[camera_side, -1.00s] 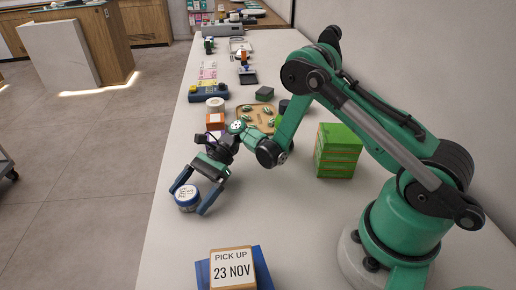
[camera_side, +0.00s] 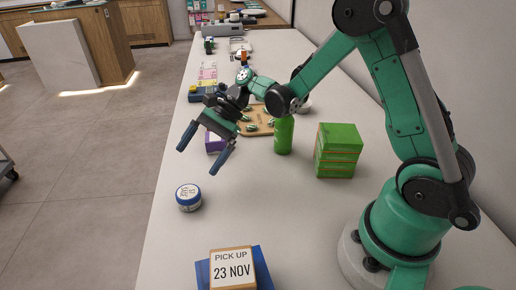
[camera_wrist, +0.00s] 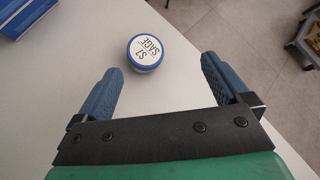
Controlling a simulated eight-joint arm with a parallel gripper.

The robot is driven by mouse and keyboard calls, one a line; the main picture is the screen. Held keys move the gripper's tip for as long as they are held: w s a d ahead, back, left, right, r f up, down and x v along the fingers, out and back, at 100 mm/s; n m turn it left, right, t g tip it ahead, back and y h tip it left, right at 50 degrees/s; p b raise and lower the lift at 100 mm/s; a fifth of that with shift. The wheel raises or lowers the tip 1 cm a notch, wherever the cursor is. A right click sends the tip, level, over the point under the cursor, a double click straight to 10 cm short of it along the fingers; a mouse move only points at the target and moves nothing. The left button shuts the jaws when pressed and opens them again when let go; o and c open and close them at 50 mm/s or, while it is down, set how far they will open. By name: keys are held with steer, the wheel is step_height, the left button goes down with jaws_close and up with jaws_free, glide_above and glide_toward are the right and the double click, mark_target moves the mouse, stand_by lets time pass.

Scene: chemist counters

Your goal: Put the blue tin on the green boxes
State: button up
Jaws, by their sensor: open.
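The blue tin (camera_side: 188,198), round with a white labelled lid, stands upright on the counter near its left edge. In the wrist view the tin (camera_wrist: 146,53) lies beyond the fingertips, its lid reading "SAGE". My gripper (camera_side: 203,155) is open and empty, raised above the counter and behind the tin in the side view; its fingers also show in the wrist view (camera_wrist: 162,72). The green boxes (camera_side: 338,150) stand stacked on the counter, right of the tin and near my base. Their top is bare.
A blue box with a "PICK UP 23 NOV" card (camera_side: 232,268) lies at the front. A green bottle (camera_side: 284,135) stands left of the green boxes. A purple box (camera_side: 214,142) and a wooden tray (camera_side: 257,127) are behind my gripper. The counter between tin and boxes is clear.

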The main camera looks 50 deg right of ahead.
steer(key=s+d+r+n+t+h, duration=0.4)
steer(key=s+r+n+h, duration=0.3)
steer(key=n, duration=0.6)
steer(key=s+t+h, duration=0.1)
steer(key=s+h, duration=0.1)
steer(key=shift+s+d+n+h, duration=0.15)
steer(key=shift+n+h, duration=0.15)
steer(key=shift+n, duration=0.1)
steer(key=shift+o, duration=0.4)
steer(key=shift+s+d+r+n+t+h, duration=0.15)
steer(key=shift+s+d+n+t+h, duration=0.2)
steer(key=shift+n, duration=0.45)
steer(key=shift+w+a, duration=0.1)
